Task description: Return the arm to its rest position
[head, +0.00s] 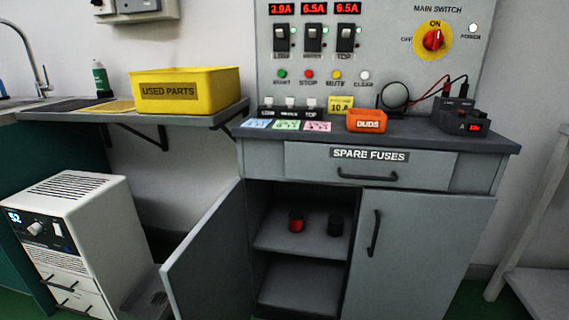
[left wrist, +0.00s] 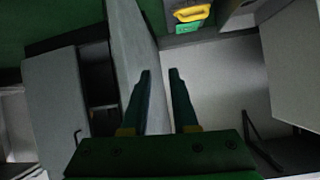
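My left gripper (left wrist: 160,74) shows in the left wrist view with its two dark fingers apart and nothing held between them. A grey panel (left wrist: 131,35), which looks like the open cabinet door, lies beyond the fingers; I cannot tell how far. Neither arm shows in the head view, and my right gripper is in no view. In the head view the cabinet's left door (head: 205,258) stands open and its right door (head: 408,255) is shut.
A red-and-black item (head: 296,221) and a black one (head: 335,225) stand on the cabinet shelf. The spare fuses drawer (head: 440,172) is shut. A white machine (head: 95,222) stands left of the open door. A yellow bin (head: 215,88) is on the side shelf.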

